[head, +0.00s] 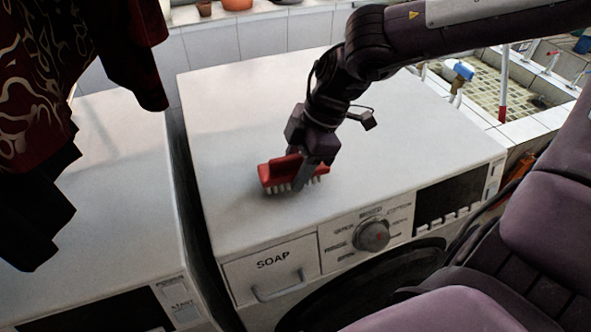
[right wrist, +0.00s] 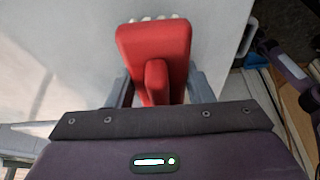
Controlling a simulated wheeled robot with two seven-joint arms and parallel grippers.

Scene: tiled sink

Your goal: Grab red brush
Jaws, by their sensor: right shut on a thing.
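The red brush (head: 279,172) with pale bristles is on top of the white washing machine (head: 230,110), near its front edge. Its bristles point down, at or just above the surface; I cannot tell whether they touch it. My right gripper (head: 306,176) comes down from above and is shut on the brush. In the right wrist view the red brush (right wrist: 153,40) shows between the two fingers, its narrow handle part (right wrist: 157,82) toward the palm. My left gripper is not in view.
A second white machine (head: 110,180) stands to the left, across a narrow dark gap. Dark red patterned cloth (head: 90,60) hangs at the upper left. A tiled sink (head: 490,85) lies at the upper right. The machine top around the brush is clear.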

